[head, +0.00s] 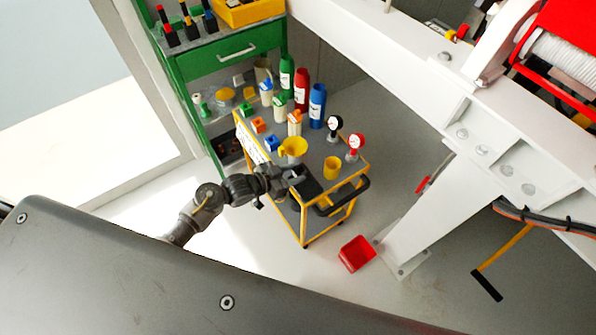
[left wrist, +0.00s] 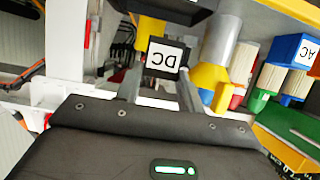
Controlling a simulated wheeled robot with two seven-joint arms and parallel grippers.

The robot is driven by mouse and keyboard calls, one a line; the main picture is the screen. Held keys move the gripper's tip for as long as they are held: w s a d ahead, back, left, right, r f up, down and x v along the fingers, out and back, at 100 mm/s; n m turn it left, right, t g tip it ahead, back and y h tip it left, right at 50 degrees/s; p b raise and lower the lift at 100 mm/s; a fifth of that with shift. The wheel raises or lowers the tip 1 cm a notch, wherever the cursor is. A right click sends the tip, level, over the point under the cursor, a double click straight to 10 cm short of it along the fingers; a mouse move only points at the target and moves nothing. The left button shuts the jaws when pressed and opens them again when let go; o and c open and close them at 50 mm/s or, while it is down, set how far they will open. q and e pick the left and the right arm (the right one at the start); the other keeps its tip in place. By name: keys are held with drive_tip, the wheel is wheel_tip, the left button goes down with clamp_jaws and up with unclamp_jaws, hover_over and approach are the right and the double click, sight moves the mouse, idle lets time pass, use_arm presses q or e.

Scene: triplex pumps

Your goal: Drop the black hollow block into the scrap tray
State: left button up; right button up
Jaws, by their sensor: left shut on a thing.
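My left gripper (head: 295,176) reaches in over the near side of the yellow-edged cart (head: 318,165). It is shut on the black hollow block (left wrist: 165,57), a dark block with a white label reading "DC", seen between the two fingers in the left wrist view. In the head view the block is too small to tell from the dark gripper. My right gripper is not in view.
On the cart stand a yellow funnel (head: 293,147), a yellow cup (head: 332,167), two gauges (head: 355,146), several bottles (head: 317,105) and small coloured blocks (head: 271,143). A white frame leg (head: 440,205) rises right of the tray.

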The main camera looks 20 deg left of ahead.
use_arm(q)
drive_tip(key=o, duration=1.2)
drive_tip(key=shift+c, duration=0.2)
drive_tip(key=v, duration=1.1)
